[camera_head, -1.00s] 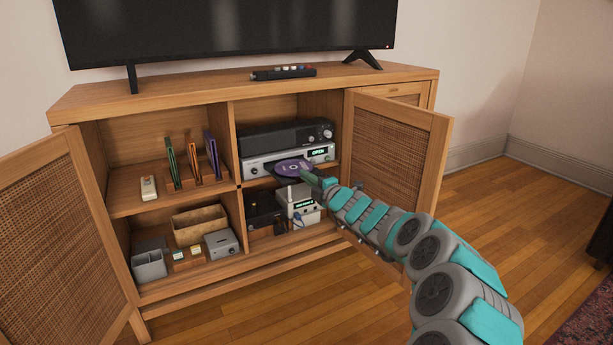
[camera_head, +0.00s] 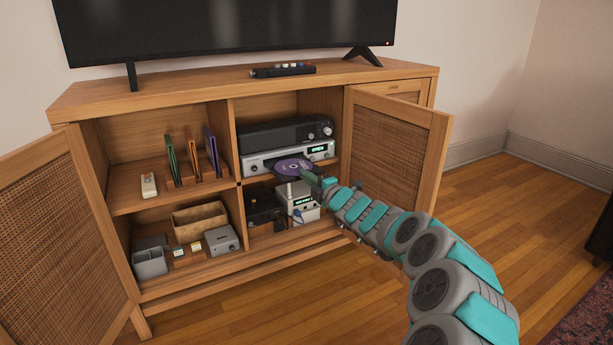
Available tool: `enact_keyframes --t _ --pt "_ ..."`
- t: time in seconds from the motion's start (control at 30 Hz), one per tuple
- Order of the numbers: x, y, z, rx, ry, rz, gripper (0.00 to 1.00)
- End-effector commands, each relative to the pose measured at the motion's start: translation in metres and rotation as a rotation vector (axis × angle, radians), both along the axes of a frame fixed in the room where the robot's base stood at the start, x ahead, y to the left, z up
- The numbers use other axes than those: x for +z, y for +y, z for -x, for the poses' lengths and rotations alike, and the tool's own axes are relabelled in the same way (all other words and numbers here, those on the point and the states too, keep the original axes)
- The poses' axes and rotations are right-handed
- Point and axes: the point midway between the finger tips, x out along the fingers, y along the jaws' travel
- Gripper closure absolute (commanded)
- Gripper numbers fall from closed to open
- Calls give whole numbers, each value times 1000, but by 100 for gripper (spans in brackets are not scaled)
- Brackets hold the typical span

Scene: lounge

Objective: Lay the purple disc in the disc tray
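The purple disc (camera_head: 293,167) lies flat in front of the silver disc player (camera_head: 270,160), whose display reads OPEN. A dark edge, seemingly the disc tray (camera_head: 283,178), shows just below the disc. The disc covers most of the tray, so I cannot tell whether it rests on it or hovers just above. My gripper (camera_head: 308,176) is at the disc's right front rim, its fingertips touching or very close to it. The fingers are too small to tell whether they are shut on the rim.
The open right cabinet door (camera_head: 395,160) stands close beside my arm. Below are a black box (camera_head: 262,205) and a white device (camera_head: 297,195). Several upright cases (camera_head: 192,160) stand on the left shelf. A remote (camera_head: 283,71) lies on the cabinet top.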

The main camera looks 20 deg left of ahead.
Motion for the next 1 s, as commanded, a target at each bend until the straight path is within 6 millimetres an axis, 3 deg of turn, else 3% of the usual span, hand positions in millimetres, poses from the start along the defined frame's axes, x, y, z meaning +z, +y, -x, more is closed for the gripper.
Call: enact_keyframes --t 0.07,0.4,0.57,0.63,1.0 --pt "0 0 0 0 0 0 100" --pt "0 0 0 0 0 0 63" --pt "0 0 0 0 0 0 63" --pt "0 0 0 0 0 0 70" --pt "0 0 0 0 0 0 70"
